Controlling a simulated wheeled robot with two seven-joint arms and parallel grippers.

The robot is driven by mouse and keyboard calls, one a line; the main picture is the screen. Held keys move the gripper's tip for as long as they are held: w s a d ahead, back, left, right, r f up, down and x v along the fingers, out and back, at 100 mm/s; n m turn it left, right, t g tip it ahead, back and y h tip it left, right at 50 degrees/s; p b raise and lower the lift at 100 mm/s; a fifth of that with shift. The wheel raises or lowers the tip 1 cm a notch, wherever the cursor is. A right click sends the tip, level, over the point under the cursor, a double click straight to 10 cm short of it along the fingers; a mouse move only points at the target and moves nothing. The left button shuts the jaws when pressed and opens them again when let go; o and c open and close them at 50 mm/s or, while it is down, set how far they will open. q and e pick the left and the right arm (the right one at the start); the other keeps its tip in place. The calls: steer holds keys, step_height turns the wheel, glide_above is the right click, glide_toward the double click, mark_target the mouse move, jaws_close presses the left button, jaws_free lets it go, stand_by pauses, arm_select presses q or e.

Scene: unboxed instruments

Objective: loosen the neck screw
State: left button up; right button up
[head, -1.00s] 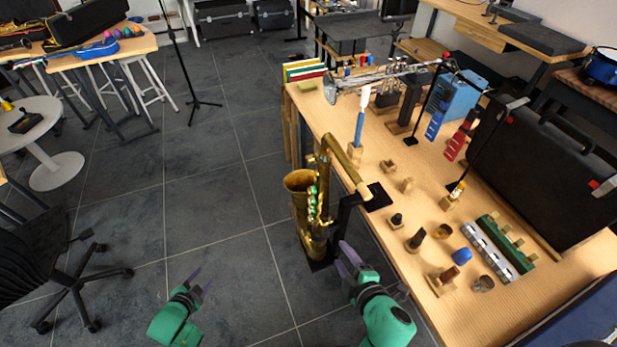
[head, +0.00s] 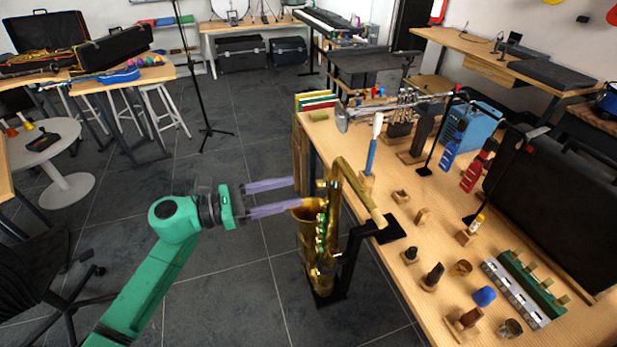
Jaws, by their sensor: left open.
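A gold saxophone (head: 318,250) stands upright on a black stand (head: 350,262) at the front left edge of the workbench. Its gold neck (head: 355,184) slopes from the top of the body down to the right, over the bench edge. The neck screw is too small to make out at the joint near the top of the body. My left gripper (head: 295,194) is open and empty, its two pale purple fingers pointing right. The fingers are just left of the upper body, above the bell; I cannot tell whether they touch it. My right gripper is out of view.
The wooden workbench (head: 437,210) holds small wooden holders, mouthpieces, a trumpet (head: 395,108) and a large black case (head: 555,205). A blue-handled tool (head: 371,155) stands upright behind the neck.

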mark_target(316, 185)
arm_select(q)
steer(key=p+x, duration=0.1)
steer(key=x, duration=0.4)
steer(key=shift+w+r, duration=0.1)
steer(key=shift+d, duration=0.1)
jaws_close()
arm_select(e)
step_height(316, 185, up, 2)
